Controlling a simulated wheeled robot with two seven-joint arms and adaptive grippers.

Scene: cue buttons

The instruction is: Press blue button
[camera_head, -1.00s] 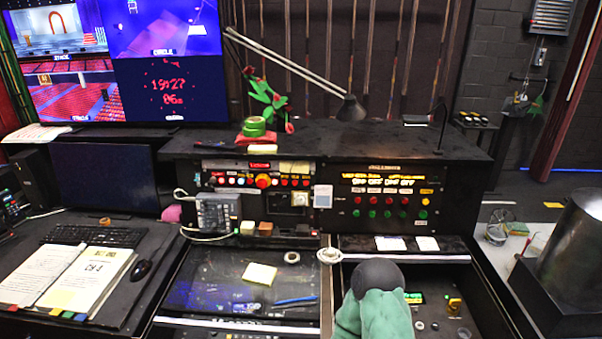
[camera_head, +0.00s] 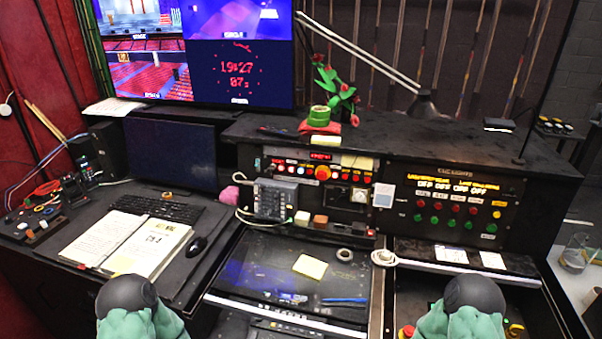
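The control console has a left button panel (camera_head: 318,168) with a row of red and pale buttons and a larger red knob (camera_head: 323,173). A right button panel (camera_head: 456,208) has a row of red buttons above a row of green buttons, with yellow ones at its right end. I cannot make out a blue button on either panel; the buttons are small. Teal and dark parts of my two arms show at the bottom edge, one at left and one at right, well short of the panels. Neither gripper is in view.
A telephone-like keypad unit (camera_head: 279,200) stands before the left panel. An open binder (camera_head: 150,245), keyboard (camera_head: 158,208) and mouse (camera_head: 199,246) lie at left.

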